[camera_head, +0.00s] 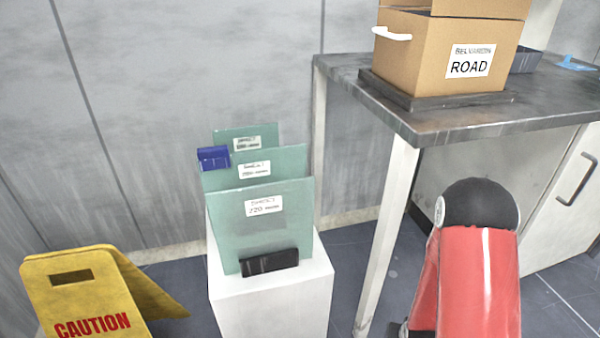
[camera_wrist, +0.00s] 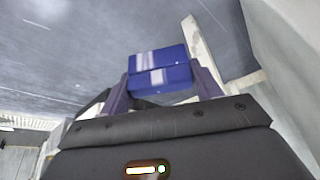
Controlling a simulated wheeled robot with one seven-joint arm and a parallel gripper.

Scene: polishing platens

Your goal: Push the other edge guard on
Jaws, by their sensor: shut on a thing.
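My gripper (camera_wrist: 160,88) shows in the wrist view, its two dark fingers closed on the sides of a blue edge guard (camera_wrist: 158,62) with pale markings. The dark floor lies beyond it. The gripper does not show in the head view. Another blue edge guard (camera_head: 213,157) sits at the top left corner of the middle greenish glass plate (camera_head: 220,181) in the head view. A front glass plate (camera_head: 262,231) and a back one (camera_head: 225,134) stand parallel to it. All three carry white labels. The top edges of the front and back plates look bare.
The plates stand on a white pedestal (camera_head: 270,307), with a black block (camera_head: 269,261) at the front plate's foot. A yellow caution sign (camera_head: 85,290) stands left. A metal table (camera_head: 440,122) with a cardboard box (camera_head: 425,60) and a dark tray (camera_head: 526,61) is at right.

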